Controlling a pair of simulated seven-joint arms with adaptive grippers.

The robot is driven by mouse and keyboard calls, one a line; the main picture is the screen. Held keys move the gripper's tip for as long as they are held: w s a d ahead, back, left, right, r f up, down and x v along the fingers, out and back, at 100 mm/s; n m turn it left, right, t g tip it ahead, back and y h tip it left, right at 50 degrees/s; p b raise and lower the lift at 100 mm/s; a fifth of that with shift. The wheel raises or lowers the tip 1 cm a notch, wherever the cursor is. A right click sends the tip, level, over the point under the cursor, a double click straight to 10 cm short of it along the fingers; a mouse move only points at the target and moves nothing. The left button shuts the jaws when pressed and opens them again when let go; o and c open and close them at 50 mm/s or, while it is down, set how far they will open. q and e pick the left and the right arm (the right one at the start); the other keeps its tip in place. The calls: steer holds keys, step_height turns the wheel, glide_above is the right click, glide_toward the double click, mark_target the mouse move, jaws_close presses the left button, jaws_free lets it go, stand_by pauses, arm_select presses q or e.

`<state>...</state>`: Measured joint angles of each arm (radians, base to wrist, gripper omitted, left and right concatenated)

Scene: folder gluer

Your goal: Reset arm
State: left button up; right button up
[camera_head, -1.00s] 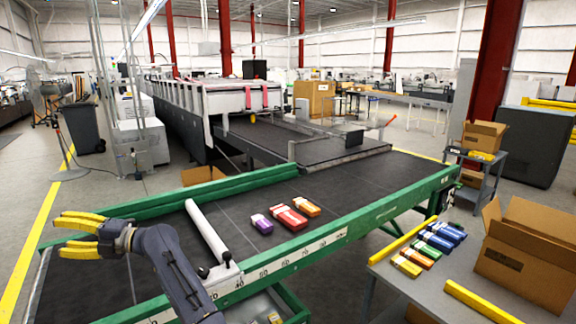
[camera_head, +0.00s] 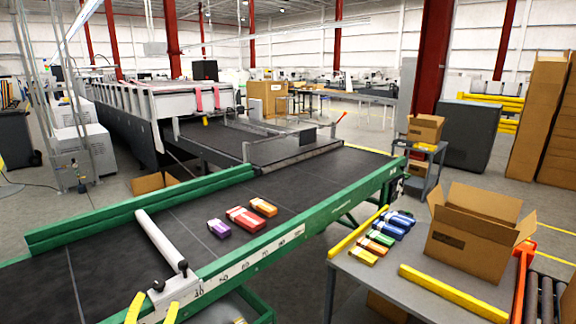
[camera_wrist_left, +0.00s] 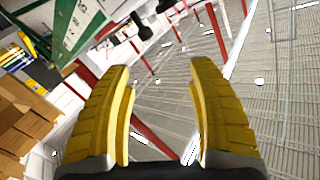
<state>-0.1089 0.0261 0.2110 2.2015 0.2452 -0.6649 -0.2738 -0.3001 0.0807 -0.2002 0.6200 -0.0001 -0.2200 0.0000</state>
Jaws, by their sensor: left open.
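My left gripper (camera_head: 152,308) shows at the bottom of the head view, with only its yellow fingertips in the picture. They are apart and empty, in front of the conveyor's near green rail. In the left wrist view the two yellow fingers (camera_wrist_left: 163,110) are spread wide with nothing between them, and the camera looks out over the hall and ceiling. My right gripper is in neither view. A purple carton (camera_head: 219,228), a red carton (camera_head: 246,219) and an orange carton (camera_head: 263,207) lie on the dark conveyor belt (camera_head: 185,218).
A white roller bar (camera_head: 161,242) crosses the belt. At right, a grey table (camera_head: 375,281) holds several coloured cartons (camera_head: 387,232), an open cardboard box (camera_head: 470,245) and yellow bars (camera_head: 453,294). The folder gluer (camera_head: 160,105) stands behind. The belt's far right stretch is clear.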

arm_select(q)
steer(key=s+d+f+m+g+y, duration=0.1)
steer(key=s+f+g, duration=0.2)
steer(key=s+f, duration=0.45)
steer(key=s+d+f+m+g, duration=0.2)
steer(key=s+f+g, duration=0.2)
steer(key=s, duration=0.6)
steer(key=s+d+f+m+g+y, duration=0.1)
steer(key=s+f+g, duration=0.2)
steer(key=s+f, duration=0.45)
steer(key=s+d+f+g+h, duration=0.1)
steer(key=s+d+f, duration=0.1)
steer(key=f, duration=0.9)
steer(key=s+d+f+g+h, duration=0.1)
steer(key=s+d+f, duration=0.1)
steer(key=f, duration=0.8)
steer(key=s+d+f+g+h, duration=0.1)
steer(key=s+d+f+h, duration=0.1)
steer(key=f, duration=0.9)
steer(key=s+f+n+g+h, duration=0.1)
steer(key=s+f+n+g, duration=0.2)
steer(key=s+f, duration=1.4)
steer(key=s, duration=0.3)
steer(key=shift+s+a+f, duration=0.2)
steer(key=shift+s+f, duration=0.05)
steer(key=shift+f, duration=0.1)
